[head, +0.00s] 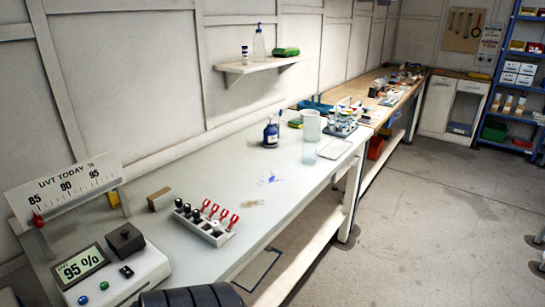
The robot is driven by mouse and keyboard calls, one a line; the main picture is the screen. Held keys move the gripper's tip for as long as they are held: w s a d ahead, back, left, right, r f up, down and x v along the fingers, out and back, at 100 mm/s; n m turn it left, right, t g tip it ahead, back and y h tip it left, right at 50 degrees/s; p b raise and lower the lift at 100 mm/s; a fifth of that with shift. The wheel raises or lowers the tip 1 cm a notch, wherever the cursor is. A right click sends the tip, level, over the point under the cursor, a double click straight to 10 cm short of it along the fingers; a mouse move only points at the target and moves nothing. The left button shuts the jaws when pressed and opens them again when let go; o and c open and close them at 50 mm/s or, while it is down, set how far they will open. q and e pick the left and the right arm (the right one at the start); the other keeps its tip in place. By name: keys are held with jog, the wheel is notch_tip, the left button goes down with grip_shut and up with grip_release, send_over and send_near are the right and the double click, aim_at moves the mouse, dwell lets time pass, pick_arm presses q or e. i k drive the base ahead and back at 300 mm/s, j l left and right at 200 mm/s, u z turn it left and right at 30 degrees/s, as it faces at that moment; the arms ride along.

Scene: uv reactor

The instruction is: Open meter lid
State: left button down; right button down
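The UVT meter (118,279) is a white box at the near left end of the pale bench. Its display (79,267) reads 95 %. A dark square lid (125,239) sits on its top at the back right, and it looks closed. A small black knob (126,271) is in front of the lid, and a green and a blue button are on the front. Neither of my grippers shows in the head view.
A UVT TODAY scale board (66,188) with a red pointer stands behind the meter. A rack (203,224) with black and red-handled items, a brown block (159,199) and a blue bottle (271,133) stand on the bench. A dark ribbed form fills the bottom edge. The floor at right is clear.

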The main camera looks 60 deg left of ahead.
aim_at(127, 240)
jog(key=u, duration=3.05)
